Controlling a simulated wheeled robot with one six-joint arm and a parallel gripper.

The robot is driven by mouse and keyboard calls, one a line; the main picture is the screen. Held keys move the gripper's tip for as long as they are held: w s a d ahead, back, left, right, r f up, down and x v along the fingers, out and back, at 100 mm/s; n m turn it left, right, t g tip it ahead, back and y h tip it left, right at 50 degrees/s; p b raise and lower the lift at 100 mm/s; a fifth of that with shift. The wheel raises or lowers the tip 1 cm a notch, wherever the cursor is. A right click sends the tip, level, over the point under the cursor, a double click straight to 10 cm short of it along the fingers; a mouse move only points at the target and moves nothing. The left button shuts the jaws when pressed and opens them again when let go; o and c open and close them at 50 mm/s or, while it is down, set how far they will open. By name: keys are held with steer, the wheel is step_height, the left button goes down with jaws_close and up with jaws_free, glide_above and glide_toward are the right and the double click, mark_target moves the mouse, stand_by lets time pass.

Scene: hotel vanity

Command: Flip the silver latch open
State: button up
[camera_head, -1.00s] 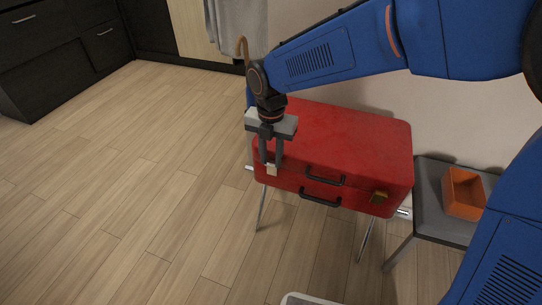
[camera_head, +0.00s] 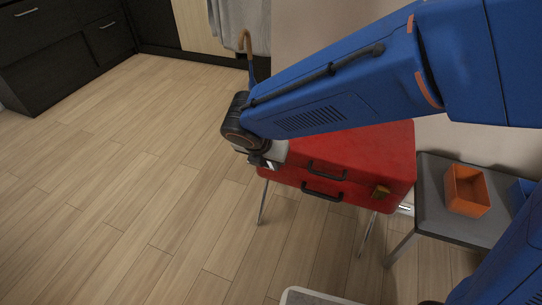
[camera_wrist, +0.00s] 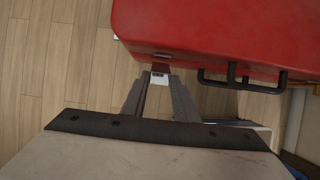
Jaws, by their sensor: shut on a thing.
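The red suitcase (camera_head: 352,152) lies flat and closed on a metal-legged stand. The silver latch (camera_wrist: 159,76) is a small pale plate at the left part of its front edge; a bit of it also shows in the head view (camera_head: 271,164). My gripper (camera_wrist: 160,80) is shut on the latch, its two fingers reaching in from the front. In the head view my wrist and gripper (camera_head: 262,160) are tilted at the suitcase's left front corner and hide most of the latch. A gold-coloured latch (camera_head: 380,191) sits at the right front.
Two dark handles (camera_head: 322,189) stick out from the suitcase front, right of my gripper. The wooden floor (camera_head: 130,200) at left is clear.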

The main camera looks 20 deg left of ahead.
steer(key=s+f+t, duration=0.4)
steer(key=f+t, duration=0.1)
steer(key=t, duration=0.4)
steer(key=shift+a+f+h, duration=0.2)
steer(key=shift+f+h, duration=0.05)
steer(key=shift+h, duration=0.05)
steer(key=shift+s, duration=0.1)
stand_by(0.4)
steer(key=o, duration=1.1)
steer(key=shift+c, duration=0.2)
steer(key=v, duration=1.7)
steer(key=shift+s, duration=0.2)
steer(key=shift+w+f, duration=0.1)
